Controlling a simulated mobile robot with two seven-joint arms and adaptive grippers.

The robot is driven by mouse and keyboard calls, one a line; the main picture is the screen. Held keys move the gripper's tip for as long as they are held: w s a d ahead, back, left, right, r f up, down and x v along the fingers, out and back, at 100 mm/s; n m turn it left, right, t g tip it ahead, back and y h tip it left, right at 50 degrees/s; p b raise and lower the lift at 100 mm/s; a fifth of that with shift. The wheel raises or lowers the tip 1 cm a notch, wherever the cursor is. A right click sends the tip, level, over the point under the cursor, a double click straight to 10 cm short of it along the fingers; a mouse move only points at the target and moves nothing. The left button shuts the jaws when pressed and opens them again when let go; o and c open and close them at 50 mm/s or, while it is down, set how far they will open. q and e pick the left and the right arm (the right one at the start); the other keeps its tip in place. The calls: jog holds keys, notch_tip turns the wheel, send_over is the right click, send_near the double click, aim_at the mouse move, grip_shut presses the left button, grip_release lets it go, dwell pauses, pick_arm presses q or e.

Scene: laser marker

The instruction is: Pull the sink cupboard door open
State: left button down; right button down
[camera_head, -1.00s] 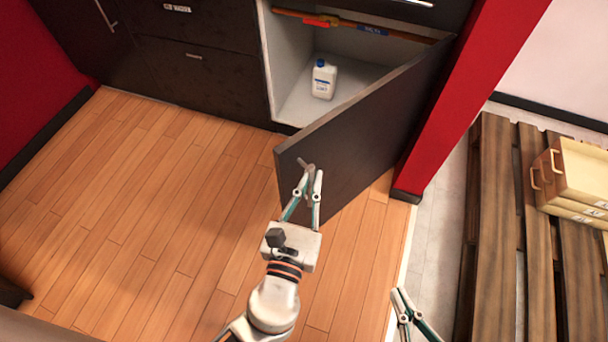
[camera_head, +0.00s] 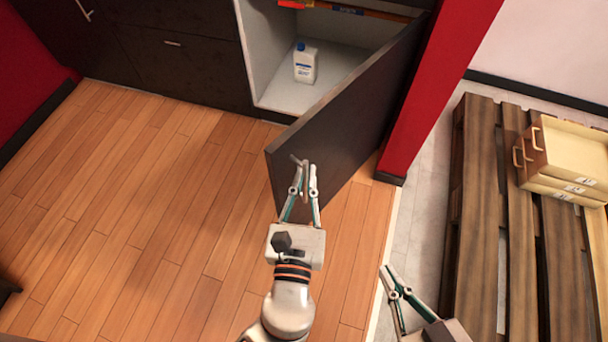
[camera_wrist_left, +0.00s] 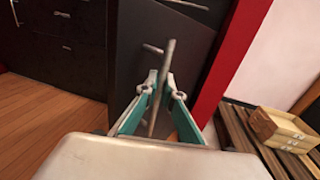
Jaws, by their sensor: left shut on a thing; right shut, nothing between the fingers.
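The sink cupboard door (camera_head: 350,125) is dark and stands wide open, hinged on the right by the red wall end. Its bar handle (camera_head: 304,178) is at the free edge and also shows in the left wrist view (camera_wrist_left: 158,80). My left gripper (camera_head: 304,172) is shut on the handle; its fingers lie on both sides of the bar in the left wrist view (camera_wrist_left: 160,88). The open cupboard (camera_head: 270,45) shows a pale inside with a white bottle (camera_head: 305,66) with a blue cap. My right gripper (camera_head: 386,275) is shut and empty at the lower right, away from the door.
Dark drawer fronts (camera_head: 185,60) stand left of the cupboard. The wooden floor (camera_head: 150,190) left of the door is clear. The red wall end (camera_head: 425,100) stands right of the door. A wooden pallet (camera_head: 478,210) carries yellowish drawer boxes (camera_head: 565,150) at the right.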

pick_arm(q)
jog(key=c, duration=2.2)
grip_release()
jog(key=s, duration=1.2)
jog(key=shift+a, duration=0.3)
